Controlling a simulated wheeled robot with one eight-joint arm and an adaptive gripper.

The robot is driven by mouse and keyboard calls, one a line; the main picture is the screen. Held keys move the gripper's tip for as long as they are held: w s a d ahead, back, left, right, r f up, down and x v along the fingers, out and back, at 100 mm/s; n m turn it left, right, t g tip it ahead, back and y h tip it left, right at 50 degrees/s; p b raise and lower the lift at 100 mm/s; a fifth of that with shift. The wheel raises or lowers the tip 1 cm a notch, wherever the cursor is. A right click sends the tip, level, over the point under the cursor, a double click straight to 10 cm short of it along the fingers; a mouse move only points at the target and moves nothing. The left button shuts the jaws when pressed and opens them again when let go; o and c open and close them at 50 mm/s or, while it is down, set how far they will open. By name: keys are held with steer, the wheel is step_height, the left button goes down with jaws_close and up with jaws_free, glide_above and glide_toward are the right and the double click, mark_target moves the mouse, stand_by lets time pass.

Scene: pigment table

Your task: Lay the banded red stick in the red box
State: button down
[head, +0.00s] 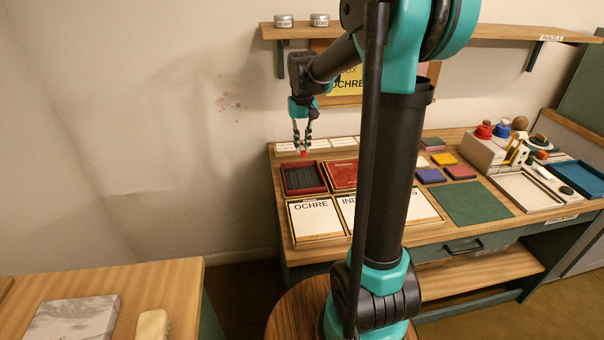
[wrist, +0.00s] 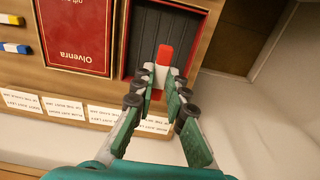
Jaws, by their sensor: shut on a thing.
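The banded red stick (wrist: 165,54) is red with a white band and sits between my fingertips in the wrist view. My gripper (wrist: 161,74) is shut on it. In the head view my gripper (head: 303,148) points down behind the open red box, with a small red tip showing below the fingers. The red box (head: 306,192) has a red rim and a dark grooved inside. In the wrist view the stick overlaps the grooves of the red box (wrist: 124,45); its height above them is hard to tell. No other stick shows in the visible grooves.
A red lid (wrist: 75,38) marked "Olvenra" lies beside the box. Blue (wrist: 15,47) and yellow (wrist: 11,19) banded sticks lie at the wrist view's left edge. Label cards (wrist: 103,115) line the table's back edge. A white card marked OCHRE (head: 316,220) lies in front of the box.

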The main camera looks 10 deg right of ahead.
mark_target(302, 180)
step_height(302, 180, down, 11)
steer(key=shift+f, duration=0.2)
stand_by(0.3)
steer(key=shift+f, duration=0.15)
steer(key=c, duration=1.5)
jaws_free()
steer(key=shift+c, duration=0.2)
step_height(302, 180, up, 12)
steer(key=shift+r, duration=0.2)
